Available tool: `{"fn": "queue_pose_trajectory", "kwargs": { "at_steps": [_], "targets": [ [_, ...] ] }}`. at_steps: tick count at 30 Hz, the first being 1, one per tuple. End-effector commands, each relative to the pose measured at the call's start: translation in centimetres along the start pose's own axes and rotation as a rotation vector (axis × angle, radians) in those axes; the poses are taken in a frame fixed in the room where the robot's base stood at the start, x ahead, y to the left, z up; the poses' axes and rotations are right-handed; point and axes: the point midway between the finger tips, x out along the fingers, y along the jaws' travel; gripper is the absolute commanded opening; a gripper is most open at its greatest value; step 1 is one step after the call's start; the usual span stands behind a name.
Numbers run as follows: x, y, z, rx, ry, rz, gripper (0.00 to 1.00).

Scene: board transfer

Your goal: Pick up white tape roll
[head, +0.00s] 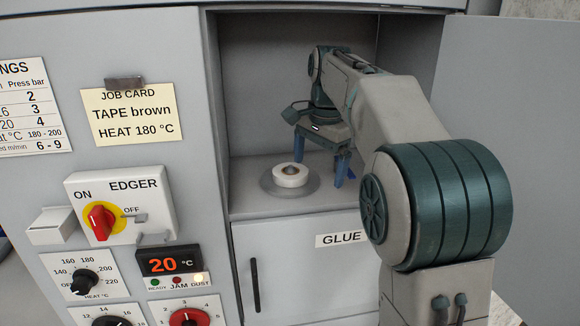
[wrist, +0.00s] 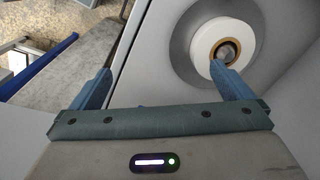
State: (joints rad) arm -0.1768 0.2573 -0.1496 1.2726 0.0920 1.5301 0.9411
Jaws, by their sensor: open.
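The white tape roll (head: 290,175) lies flat on a grey round plate (head: 268,184) inside the open compartment of the machine. In the wrist view the roll (wrist: 204,42) has a brown core ring around a central hub. My gripper (head: 319,170) is in the compartment, to the right of the roll in the head view. Its blue fingers point down and are apart, with nothing between them. In the wrist view my gripper (wrist: 166,78) has its right finger tip overlapping the near edge of the roll; I cannot tell whether they touch. The left finger is clear of the roll.
The compartment's left wall (head: 224,110) stands close to the plate, and an open door (head: 510,110) is at the right. Below is a cabinet marked GLUE (head: 338,239). The job card (head: 133,112) reads TAPE brown, HEAT 180 °C. The red EDGER switch (head: 101,221) is at the left.

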Motion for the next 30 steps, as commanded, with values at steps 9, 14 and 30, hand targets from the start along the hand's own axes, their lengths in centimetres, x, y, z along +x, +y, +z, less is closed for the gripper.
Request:
{"fn": "queue_pose_trajectory", "kwargs": {
  "at_steps": [9,14,30],
  "targets": [
    [-1.9,-8.0,-0.8,0.271,0.001,0.075,1.0],
    [-1.9,-9.7,-0.5,0.345,0.009,0.095,1.0],
    [1.3,-9.7,-0.4,0.368,0.012,0.102,1.0]
  ]
}}
